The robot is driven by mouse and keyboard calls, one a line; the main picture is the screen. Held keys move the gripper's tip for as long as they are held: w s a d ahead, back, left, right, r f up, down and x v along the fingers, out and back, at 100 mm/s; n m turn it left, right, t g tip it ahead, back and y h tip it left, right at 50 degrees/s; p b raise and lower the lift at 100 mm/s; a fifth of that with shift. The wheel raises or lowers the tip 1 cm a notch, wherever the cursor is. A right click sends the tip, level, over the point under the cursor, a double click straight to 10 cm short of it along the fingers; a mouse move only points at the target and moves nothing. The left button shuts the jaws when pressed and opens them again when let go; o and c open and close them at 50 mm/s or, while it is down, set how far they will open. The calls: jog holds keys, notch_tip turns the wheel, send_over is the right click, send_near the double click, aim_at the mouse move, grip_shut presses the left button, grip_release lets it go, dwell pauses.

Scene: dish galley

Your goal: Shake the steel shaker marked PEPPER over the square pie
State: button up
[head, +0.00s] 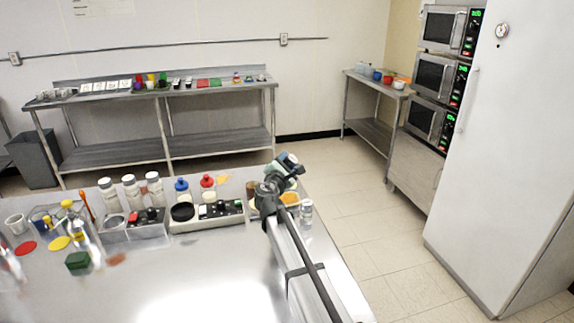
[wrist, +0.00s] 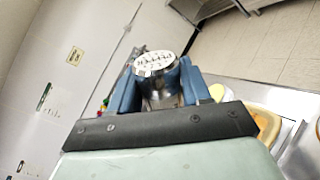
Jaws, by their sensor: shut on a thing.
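The steel shaker (wrist: 158,92) stands between my two blue fingers in the wrist view. Its pale round top carries dark lettering that seems to read PEPPER. My gripper (wrist: 158,88) is shut on it. In the head view my gripper (head: 291,163) is raised over the far right end of the steel counter, and the shaker cannot be made out clearly there. An orange-topped pie (head: 289,198) lies on the counter below, partly covered by my arm. It also shows at the right of the wrist view (wrist: 268,124), partly cut off by my gripper body, so its shape is unclear.
Another steel shaker (head: 306,211) stands right of the pie. White bottles (head: 132,192), a blue-capped bottle (head: 182,190) and a red-capped bottle (head: 208,188) line the counter's back. A black-and-white container (head: 221,210) sits left of my arm. The front counter is mostly clear.

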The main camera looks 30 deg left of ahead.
jog(key=n, duration=0.2)
jog(key=r+n, duration=0.1)
jog(key=n, duration=0.1)
jog(key=shift+n, duration=0.3)
jog(key=n, duration=0.4)
jog(key=shift+r, duration=0.4)
